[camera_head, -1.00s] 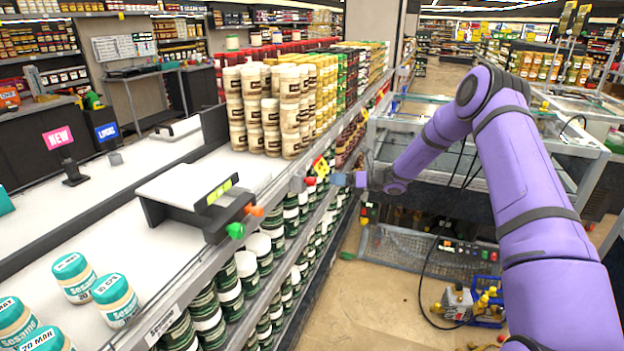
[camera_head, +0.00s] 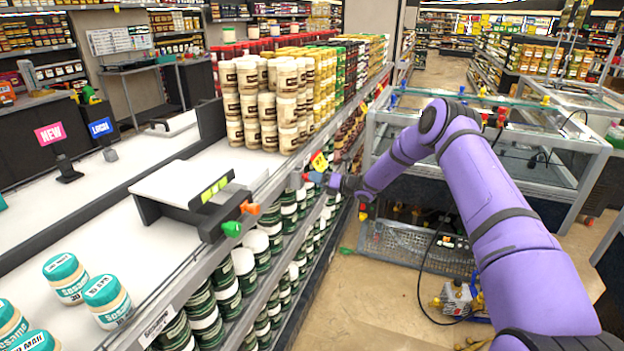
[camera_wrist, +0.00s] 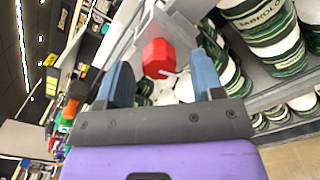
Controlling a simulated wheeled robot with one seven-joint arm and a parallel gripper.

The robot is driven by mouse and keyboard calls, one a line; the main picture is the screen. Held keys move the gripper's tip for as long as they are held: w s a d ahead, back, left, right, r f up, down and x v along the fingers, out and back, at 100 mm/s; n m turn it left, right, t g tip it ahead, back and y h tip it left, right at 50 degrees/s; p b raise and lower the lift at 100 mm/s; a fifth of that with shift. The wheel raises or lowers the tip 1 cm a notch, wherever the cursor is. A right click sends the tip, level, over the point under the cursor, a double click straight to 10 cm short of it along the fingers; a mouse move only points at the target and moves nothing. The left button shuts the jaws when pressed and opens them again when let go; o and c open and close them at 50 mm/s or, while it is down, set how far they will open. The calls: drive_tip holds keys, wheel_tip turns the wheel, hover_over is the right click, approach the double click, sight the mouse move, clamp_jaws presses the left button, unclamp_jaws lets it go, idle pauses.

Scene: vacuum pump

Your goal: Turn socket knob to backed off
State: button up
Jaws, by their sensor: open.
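A red faceted knob (camera_wrist: 158,58) shows in the wrist view, on the end of a pale fitting by the shelf edge. I take it to be the socket knob. My gripper (camera_wrist: 163,73) is open, with one blue finger on each side of the knob in that view. I cannot tell whether either finger touches it. In the head view my gripper (camera_head: 316,177) is at the shelf's front edge, pointing left, and the knob is too small and covered to make out clearly. The knob's turn position cannot be read.
A grey device (camera_head: 190,192) with an orange knob (camera_head: 250,208) and a green knob (camera_head: 232,229) stands on the shelf. Stacked jars (camera_head: 268,105) stand behind it and sesame jars (camera_head: 66,277) in front. A glass-topped case (camera_head: 480,135) and a small pump (camera_head: 458,298) are to the right.

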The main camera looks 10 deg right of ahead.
drive_tip(key=shift+x, duration=1)
drive_tip(key=c, duration=0.9)
